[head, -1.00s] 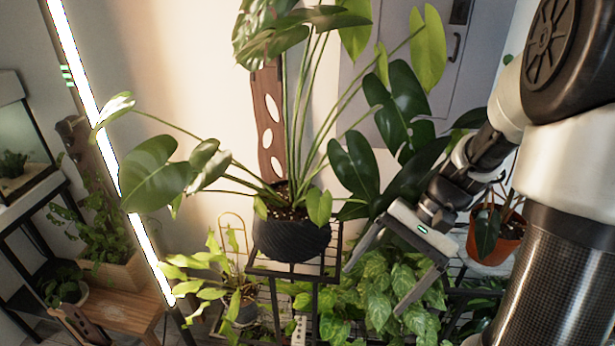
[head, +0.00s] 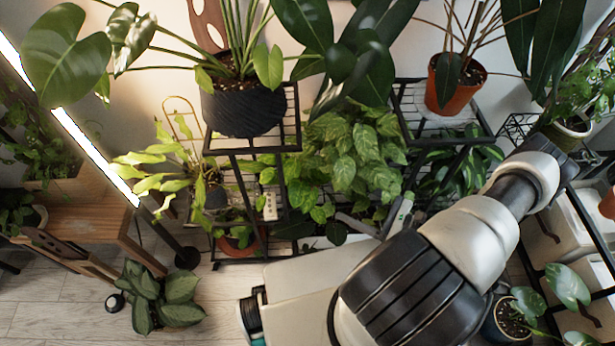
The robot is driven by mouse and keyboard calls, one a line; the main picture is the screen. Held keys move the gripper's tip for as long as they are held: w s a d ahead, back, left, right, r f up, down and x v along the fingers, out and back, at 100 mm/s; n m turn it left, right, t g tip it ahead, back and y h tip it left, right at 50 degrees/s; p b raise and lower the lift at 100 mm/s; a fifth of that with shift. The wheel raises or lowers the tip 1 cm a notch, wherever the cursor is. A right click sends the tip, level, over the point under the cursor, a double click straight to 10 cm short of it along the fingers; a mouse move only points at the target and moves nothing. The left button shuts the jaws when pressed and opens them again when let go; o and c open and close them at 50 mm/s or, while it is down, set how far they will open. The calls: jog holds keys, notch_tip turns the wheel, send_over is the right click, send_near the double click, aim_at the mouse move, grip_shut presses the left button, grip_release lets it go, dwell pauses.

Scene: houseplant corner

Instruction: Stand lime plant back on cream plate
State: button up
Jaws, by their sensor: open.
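A plant with long lime-green leaves (head: 155,162) is at the left of the wire rack in the head view. Its leaves spread to the left and it seems to lean, with a grey pot (head: 212,194) at its base. I cannot make out a cream plate for certain. My gripper (head: 352,226) is low in front of the rack's leafy middle plant, to the right of the lime plant and apart from it. One finger shows; my arm hides much of the rest. It is open, and I see nothing held in it.
A dark ribbed pot (head: 243,108) stands on a black raised stand, left of a terracotta pot (head: 455,85) on another stand. Dense foliage (head: 350,150) fills the space between.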

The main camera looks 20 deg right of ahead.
jog(key=b, duration=0.1)
send_near(304, 179)
jog(key=w+a+f, duration=0.1)
jog(key=w, duration=0.1)
jog(key=w+a+f, duration=0.1)
jog(key=shift+w+a+f, duration=0.15)
jog(key=shift+w+a, duration=0.2)
jog(key=shift+w, duration=0.05)
jog(key=shift+b+x, duration=0.6)
jog(key=shift+x, duration=2.4)
jog(key=shift+w, duration=0.1)
jog(key=c, duration=1.1)
jog(key=shift+d, duration=0.1)
